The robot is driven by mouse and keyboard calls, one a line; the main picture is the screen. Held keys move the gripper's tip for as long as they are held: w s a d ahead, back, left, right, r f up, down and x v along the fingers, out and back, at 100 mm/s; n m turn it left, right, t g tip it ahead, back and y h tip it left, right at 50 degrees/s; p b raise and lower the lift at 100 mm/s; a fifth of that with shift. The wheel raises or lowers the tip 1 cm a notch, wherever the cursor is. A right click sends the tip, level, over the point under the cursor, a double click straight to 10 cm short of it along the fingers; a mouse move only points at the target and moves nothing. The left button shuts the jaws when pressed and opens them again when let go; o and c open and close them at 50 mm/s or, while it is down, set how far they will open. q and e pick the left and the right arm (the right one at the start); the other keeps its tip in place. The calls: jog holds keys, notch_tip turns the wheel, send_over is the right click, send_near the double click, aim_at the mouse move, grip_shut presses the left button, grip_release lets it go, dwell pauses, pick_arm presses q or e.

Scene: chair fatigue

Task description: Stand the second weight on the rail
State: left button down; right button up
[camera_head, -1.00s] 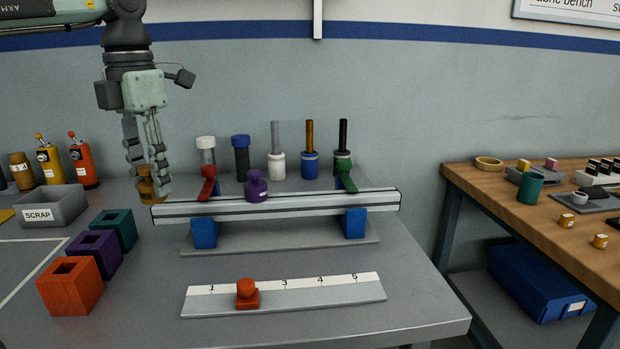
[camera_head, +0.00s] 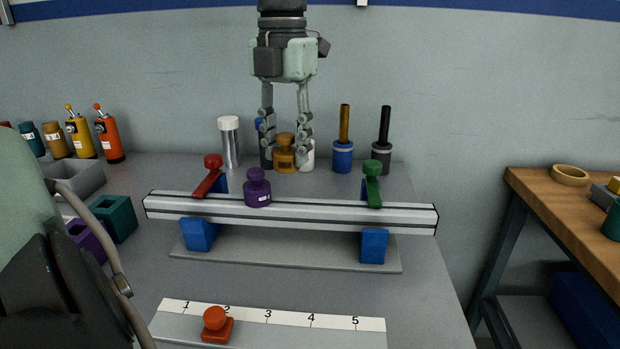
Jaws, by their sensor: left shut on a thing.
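A brass-coloured weight (camera_head: 285,155) is held between the fingers of my left gripper (camera_head: 286,150), which hangs down from above. The weight is upright, beyond and a little right of the purple weight in the picture. The purple weight (camera_head: 257,190) stands on the pale rail (camera_head: 320,215), left of its middle. There is a visible gap between the brass weight and the rail's top edge; I cannot tell how far behind or above the rail it is. My right gripper is not in view.
A red lever (camera_head: 207,178) and a green lever (camera_head: 373,185) rise at the rail's blue supports. A scale strip with an orange slider (camera_head: 215,325) lies in front. The rail's top between purple weight and green lever is bare.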

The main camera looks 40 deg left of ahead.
pick_arm(q)
jog(key=w+d+f, duration=0.2)
jog(key=d, duration=0.1)
jog(key=shift+w+f, duration=0.1)
jog(key=shift+w, duration=0.1)
notch_tip(320, 180, down, 4)
jog(key=shift+r+p, duration=0.15)
jog(key=shift+p, duration=0.15)
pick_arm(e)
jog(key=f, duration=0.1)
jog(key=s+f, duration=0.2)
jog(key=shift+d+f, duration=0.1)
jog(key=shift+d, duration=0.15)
pick_arm(q)
jog(key=shift+f, duration=0.2)
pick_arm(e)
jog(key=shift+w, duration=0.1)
pick_arm(q)
jog(key=c, duration=1.1)
grip_release()
jog(key=shift+o, duration=0.4)
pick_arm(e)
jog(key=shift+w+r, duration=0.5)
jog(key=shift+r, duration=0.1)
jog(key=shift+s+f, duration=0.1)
